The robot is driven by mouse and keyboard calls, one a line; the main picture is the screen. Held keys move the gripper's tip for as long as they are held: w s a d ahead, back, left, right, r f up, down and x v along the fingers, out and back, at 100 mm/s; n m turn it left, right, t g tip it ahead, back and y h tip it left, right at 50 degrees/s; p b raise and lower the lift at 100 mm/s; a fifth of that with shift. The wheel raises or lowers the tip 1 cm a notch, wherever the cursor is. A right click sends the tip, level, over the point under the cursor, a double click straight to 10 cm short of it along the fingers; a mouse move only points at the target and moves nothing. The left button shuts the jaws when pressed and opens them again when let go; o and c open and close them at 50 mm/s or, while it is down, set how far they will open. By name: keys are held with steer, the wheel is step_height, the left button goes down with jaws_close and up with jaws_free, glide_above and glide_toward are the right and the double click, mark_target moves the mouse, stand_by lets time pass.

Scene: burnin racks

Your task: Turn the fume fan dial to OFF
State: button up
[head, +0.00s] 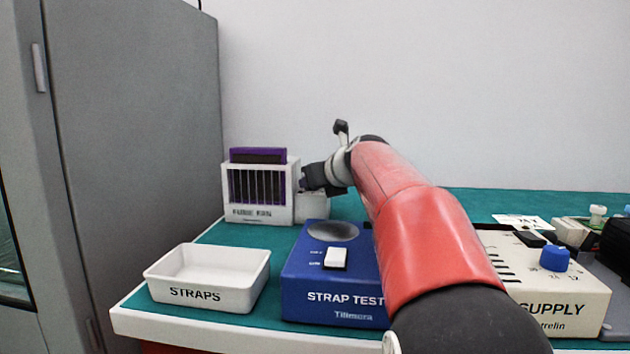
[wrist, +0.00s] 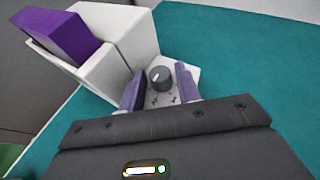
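The fume fan (head: 262,195) is a white box with a dark slatted front and a purple panel on top, at the back left of the bench. In the wrist view its white housing (wrist: 115,40) and purple panel (wrist: 68,38) show at the upper left. The dial (wrist: 160,77) is a dark grey round knob with a light pointer line, on a white block beside the fan. My gripper (wrist: 160,85) is open, its two purple-grey fingers on either side of the dial, with gaps visible. In the head view my gripper (head: 306,180) is partly hidden and the dial cannot be made out.
A white straps tray (head: 207,299) and a blue strap tester (head: 335,305) stand at the front. A cream supply box (head: 570,300) with a blue knob is at the right. A grey cabinet (head: 140,150) closes off the left. Green bench top is clear right of the dial.

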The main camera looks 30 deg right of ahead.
steer(key=shift+w, duration=0.2)
steer(key=c, duration=0.7)
steer(key=shift+y, duration=0.3)
steer(key=shift+d+n+y, duration=0.1)
steer(key=shift+n+y, duration=0.5)
steer(key=shift+n, duration=0.1)
steer(key=shift+d+r+n+g+y+p, duration=0.15)
steer(key=shift+n+g+y+p, duration=0.25)
steer(key=shift+n+y+p, duration=0.7)
steer(key=shift+d+f+n+g+y+p, duration=0.15)
steer(key=shift+n+g+y+p, duration=0.5)
steer(key=shift+n+y, duration=0.65)
